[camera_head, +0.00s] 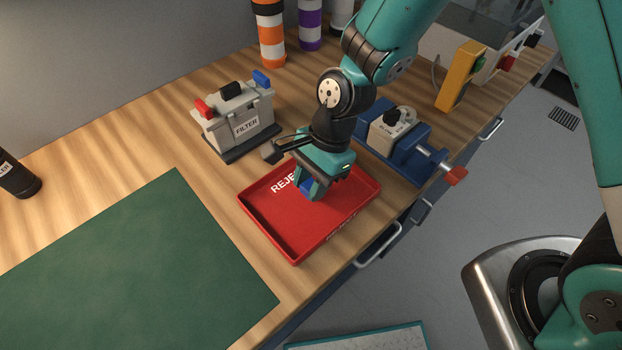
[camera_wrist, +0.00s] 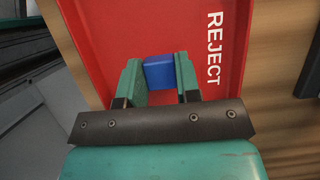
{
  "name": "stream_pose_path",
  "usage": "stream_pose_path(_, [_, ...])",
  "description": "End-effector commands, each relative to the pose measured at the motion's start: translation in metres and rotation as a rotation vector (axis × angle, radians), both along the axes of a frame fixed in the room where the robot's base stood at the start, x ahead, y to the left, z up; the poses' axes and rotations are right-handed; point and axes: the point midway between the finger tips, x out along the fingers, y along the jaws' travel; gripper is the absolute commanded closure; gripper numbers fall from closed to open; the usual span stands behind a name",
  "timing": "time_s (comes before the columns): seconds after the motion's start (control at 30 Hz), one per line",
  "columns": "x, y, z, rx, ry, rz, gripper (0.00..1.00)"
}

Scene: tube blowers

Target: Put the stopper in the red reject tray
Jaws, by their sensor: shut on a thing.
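The stopper is a small blue block (camera_wrist: 159,72). In the wrist view it sits between the two fingers of my gripper (camera_wrist: 160,80), which is shut on it. In the head view the stopper (camera_head: 306,187) is mostly hidden by my gripper (camera_head: 312,190). The red reject tray (camera_head: 296,247) lies on the wooden bench with white "REJECT" lettering, and it fills much of the wrist view (camera_wrist: 100,25). My gripper points down over the inside of the tray. I cannot tell whether the stopper touches the tray floor.
A grey filter unit (camera_head: 240,122) stands behind the tray at left. A blue vise (camera_head: 410,160) holding a grey block is at right. A green mat (camera_head: 140,270) lies at left. Striped cylinders (camera_head: 270,35) stand at the back. The bench's front edge is close to the tray.

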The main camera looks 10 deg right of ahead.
Motion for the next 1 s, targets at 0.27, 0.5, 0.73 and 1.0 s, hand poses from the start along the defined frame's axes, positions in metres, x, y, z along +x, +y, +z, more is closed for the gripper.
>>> stream_pose_path(0.27, [0.0, 0.0, -0.003, 0.0, 0.0, 0.0, 0.98])
stream_pose_path(0.5, [0.0, 0.0, -0.002, 0.0, 0.0, 0.0, 0.44])
stream_pose_path(0.73, [0.0, 0.0, 0.003, 0.001, -0.001, 0.0, 0.44])
stream_pose_path(1.0, [0.012, -0.015, 0.045, 0.002, -0.006, -0.004, 0.44])
